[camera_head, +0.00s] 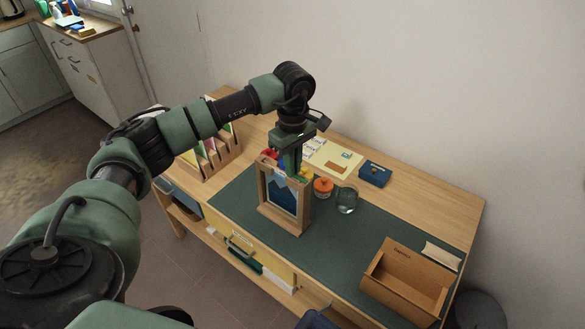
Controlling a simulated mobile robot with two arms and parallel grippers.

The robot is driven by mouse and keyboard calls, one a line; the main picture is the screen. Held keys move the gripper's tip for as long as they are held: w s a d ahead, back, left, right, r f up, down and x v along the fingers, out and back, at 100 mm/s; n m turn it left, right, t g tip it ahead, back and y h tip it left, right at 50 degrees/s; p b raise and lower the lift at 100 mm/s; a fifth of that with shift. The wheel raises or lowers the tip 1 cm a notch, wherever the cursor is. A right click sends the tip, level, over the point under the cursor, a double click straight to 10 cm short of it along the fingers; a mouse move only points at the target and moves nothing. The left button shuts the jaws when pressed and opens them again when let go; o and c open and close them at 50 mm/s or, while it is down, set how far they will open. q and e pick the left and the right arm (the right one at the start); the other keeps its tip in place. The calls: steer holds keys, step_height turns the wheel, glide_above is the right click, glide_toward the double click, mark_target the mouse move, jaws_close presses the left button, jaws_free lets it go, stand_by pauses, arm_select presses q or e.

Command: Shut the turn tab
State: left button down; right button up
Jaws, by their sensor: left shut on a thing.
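A wooden frame (262,191) with a blue mountain-like picture stands upright on the green desk mat. My left gripper (290,168) points down at the top of the frame, at or just behind its upper edge. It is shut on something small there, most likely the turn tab. The tab itself is hidden by the fingers and the frame, so I cannot tell how it is turned. My right gripper is not in view.
An orange-lidded jar (323,187) and a glass (347,201) stand close right of the frame. A wooden file rack (222,155) is at the left. A blue box (375,173) lies at the back. An open brown box (405,285) sits at the right. The mat (345,245) is clear between.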

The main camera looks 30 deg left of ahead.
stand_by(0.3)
arm_select(q)
steer(key=c, duration=1.5)
jaws_free()
steer(key=shift+r, duration=0.1)
steer(key=shift+r, duration=0.25)
step_height(320, 180, up, 7)
steer(key=shift+r+b, duration=0.1)
steer(key=shift+b, duration=0.95)
